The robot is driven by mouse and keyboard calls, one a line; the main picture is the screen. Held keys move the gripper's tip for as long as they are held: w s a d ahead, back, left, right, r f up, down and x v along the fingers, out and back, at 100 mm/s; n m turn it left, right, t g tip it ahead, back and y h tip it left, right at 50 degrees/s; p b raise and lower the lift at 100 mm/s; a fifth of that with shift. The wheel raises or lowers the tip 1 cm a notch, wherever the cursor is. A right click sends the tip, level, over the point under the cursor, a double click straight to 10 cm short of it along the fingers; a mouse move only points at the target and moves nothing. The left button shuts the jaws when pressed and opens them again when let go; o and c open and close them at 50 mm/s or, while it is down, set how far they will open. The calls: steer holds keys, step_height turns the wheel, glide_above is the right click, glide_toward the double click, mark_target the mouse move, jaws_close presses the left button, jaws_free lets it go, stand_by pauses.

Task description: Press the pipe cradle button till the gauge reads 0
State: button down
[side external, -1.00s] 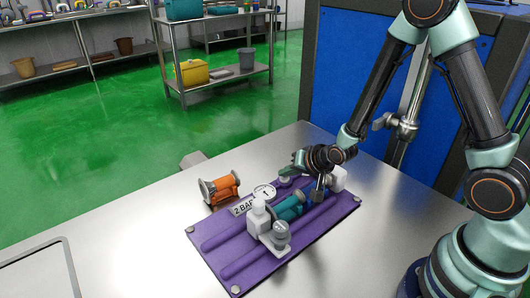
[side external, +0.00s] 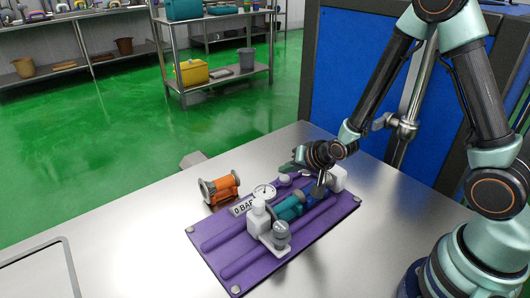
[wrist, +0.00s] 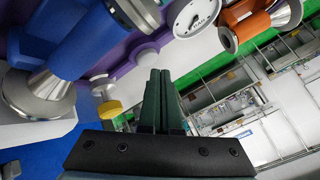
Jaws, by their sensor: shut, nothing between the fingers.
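The purple pipe cradle (side external: 222,262) lies on the steel table with a teal and blue pipe (side external: 289,207) in it. Its round white gauge (side external: 264,191) has a plate (side external: 243,207) reading "0 BAR". The gauge face also shows at the top of the wrist view (wrist: 196,16). A small pale round button (side external: 285,181) sits on the cradle just behind the pipe, right of the gauge. My gripper (side external: 285,166) is shut and empty, its tips just above the button and apparently apart from it. The closed fingers show in the wrist view (wrist: 159,75).
An orange spool-like pipe piece (side external: 221,188) stands on the table behind the cradle, left of the gauge. White clamp blocks (side external: 258,217) hold the pipe's ends. The table's front left is clear up to an inset tray edge (side external: 40,249).

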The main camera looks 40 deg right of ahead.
mark_target(287, 181)
steer(key=shift+r, duration=0.15)
steer(key=shift+r, duration=2.45)
steer(key=shift+r, duration=0.1)
steer(key=s+r+n+g, duration=0.3)
steer(key=s+r+n, duration=0.5)
steer(key=s+r, duration=0.7)
steer(key=shift+s+d+r+g, duration=0.2)
steer(key=shift+s+g, duration=0.1)
steer(key=shift+s, duration=0.25)
